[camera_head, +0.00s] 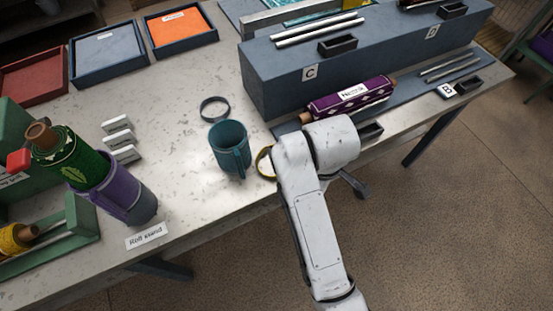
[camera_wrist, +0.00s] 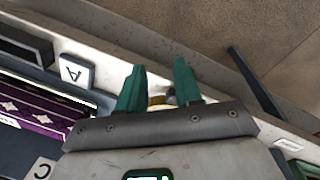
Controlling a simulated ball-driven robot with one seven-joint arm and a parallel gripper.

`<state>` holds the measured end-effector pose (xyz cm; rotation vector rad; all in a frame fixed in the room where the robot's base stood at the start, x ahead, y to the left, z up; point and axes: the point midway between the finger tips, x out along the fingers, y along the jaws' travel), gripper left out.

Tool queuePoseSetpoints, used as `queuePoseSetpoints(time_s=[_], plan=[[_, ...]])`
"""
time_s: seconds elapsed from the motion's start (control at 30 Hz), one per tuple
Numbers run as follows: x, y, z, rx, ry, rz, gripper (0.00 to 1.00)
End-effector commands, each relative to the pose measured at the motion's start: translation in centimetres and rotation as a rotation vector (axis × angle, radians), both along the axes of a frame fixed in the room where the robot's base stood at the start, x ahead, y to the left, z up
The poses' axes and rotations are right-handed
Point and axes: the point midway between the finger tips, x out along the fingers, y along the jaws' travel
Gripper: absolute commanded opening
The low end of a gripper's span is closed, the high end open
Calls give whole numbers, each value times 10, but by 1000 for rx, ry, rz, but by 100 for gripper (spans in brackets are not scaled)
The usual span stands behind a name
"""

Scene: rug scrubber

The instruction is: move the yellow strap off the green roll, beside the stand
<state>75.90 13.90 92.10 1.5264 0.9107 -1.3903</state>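The green roll (camera_head: 85,168), with a pale leaf mark and brown core, stands tilted in the picture at the left, its lower part inside the purple-grey round stand (camera_head: 128,198). No yellow strap shows on its visible part. A yellow strap (camera_head: 262,163), ring-shaped, shows beside the teal mug, partly hidden by my white arm. In the wrist view, a small yellow piece (camera_wrist: 157,100), seemingly this strap, shows between the teal fingers of my gripper (camera_wrist: 158,78). The fingers are apart; whether they touch the strap is unclear. My arm hides the gripper in the head view.
A teal mug (camera_head: 231,148) and a dark ring (camera_head: 214,109) stand near the strap. A blue-grey rack (camera_head: 285,80) and a purple roll (camera_head: 350,97) lie at the right. Several pale blocks (camera_head: 120,138) sit near the stand. The table between mug and stand is clear.

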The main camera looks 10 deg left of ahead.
Motion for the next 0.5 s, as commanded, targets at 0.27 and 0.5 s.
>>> queuePoseSetpoints(time_s=[0.27, 0.5], plan=[[15, 102, 56, -9, 14, 329, 34], [16, 111, 46, -12, 17, 363, 34]])
